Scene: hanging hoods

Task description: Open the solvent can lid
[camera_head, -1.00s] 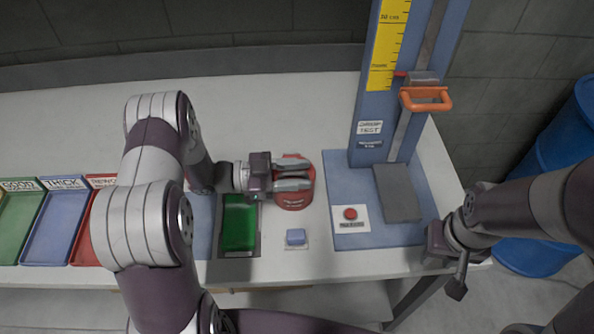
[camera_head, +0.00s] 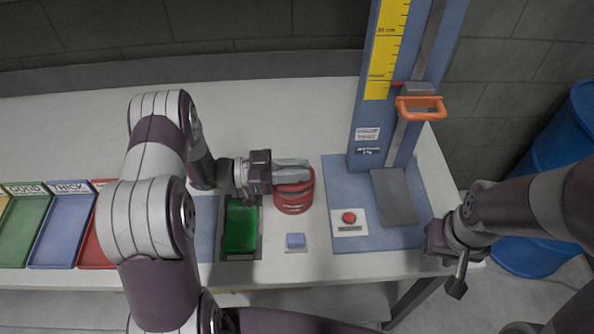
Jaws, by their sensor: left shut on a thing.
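The red solvent can (camera_head: 293,203) stands upright on the white table, near the middle of the view. My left gripper (camera_head: 303,170) reaches in from the left over the can's top, its fingers closed together on something there, which looks like the lid; the fingers hide most of the top. I cannot tell whether the lid is lifted or still seated. My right gripper (camera_head: 448,262) hangs beyond the table's right front edge, away from the can; its jaw opening is not clear.
A blue stand (camera_head: 368,130) with a yellow scale, an orange handle (camera_head: 421,107) and a red button (camera_head: 349,217) is right of the can. A green-filled tray (camera_head: 241,227) and a small blue block (camera_head: 296,240) lie close by. Labelled trays (camera_head: 60,228) line the left.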

